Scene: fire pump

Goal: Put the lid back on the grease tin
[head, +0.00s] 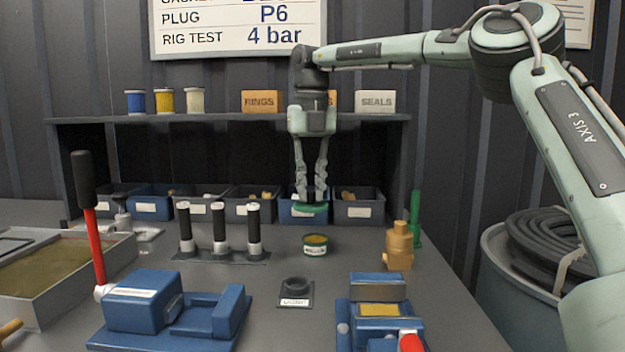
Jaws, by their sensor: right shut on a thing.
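The grease tin (315,245) stands upright and open on the grey bench, with brownish grease showing at its top. My right gripper (311,202) points straight down and is shut on the green lid (311,208). The lid is held about level, above the tin in the picture and apart from it. Whether it is exactly over the tin or farther back cannot be told from this one view. My left gripper is not in view.
A rack of black-handled tools (220,258) stands left of the tin. A small black labelled holder (295,290) is in front, a brass fitting (399,247) at right. Open bins (357,208) line the back.

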